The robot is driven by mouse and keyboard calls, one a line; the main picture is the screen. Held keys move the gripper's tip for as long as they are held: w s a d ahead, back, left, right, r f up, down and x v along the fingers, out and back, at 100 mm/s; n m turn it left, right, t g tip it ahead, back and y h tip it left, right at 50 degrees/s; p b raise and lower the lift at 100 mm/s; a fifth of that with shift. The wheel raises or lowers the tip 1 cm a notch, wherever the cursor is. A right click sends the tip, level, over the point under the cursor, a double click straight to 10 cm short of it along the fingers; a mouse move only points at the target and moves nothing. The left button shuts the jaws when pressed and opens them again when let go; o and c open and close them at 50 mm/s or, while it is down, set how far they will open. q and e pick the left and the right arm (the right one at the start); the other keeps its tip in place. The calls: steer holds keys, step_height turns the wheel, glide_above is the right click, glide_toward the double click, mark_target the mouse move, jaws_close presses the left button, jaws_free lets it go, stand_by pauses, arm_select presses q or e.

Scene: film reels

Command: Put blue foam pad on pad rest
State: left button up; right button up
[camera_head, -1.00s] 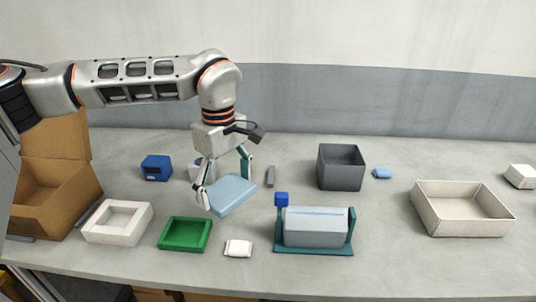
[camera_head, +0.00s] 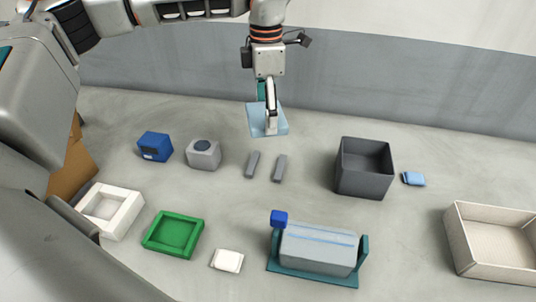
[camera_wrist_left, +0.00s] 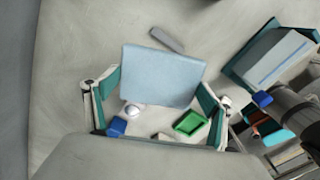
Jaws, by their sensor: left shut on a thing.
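The blue foam pad (camera_head: 254,122) is a flat, light blue slab. My left gripper (camera_head: 269,120) is shut on it and holds it in the air above the back of the table. In the left wrist view the pad (camera_wrist_left: 162,72) spans the space between the two fingers. Two short grey bars, the left one (camera_head: 253,164) and the right one (camera_head: 280,168), lie side by side below the pad in the head view and look like the pad rest. One grey bar (camera_wrist_left: 166,39) shows past the pad in the wrist view. My right gripper is not in view.
A blue box (camera_head: 155,147) and a grey box with a dark round top (camera_head: 204,154) stand left of the bars. A dark grey bin (camera_head: 364,185) stands right. A teal cradle (camera_head: 362,262) holding a grey block and a green tray (camera_head: 148,246) are nearer the front.

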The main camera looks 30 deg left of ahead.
arm_select(q)
step_height(320, 180, down, 14)
steer(key=shift+w+f+b, duration=0.1)
steer(key=shift+f+b, duration=0.15)
steer(key=shift+b, duration=0.1)
steer(key=shift+f, duration=0.2)
steer(key=o, duration=0.9)
step_height(320, 180, up, 12)
steer(key=shift+r+p, duration=0.2)
steer(key=shift+p, duration=0.1)
stand_by(0.4)
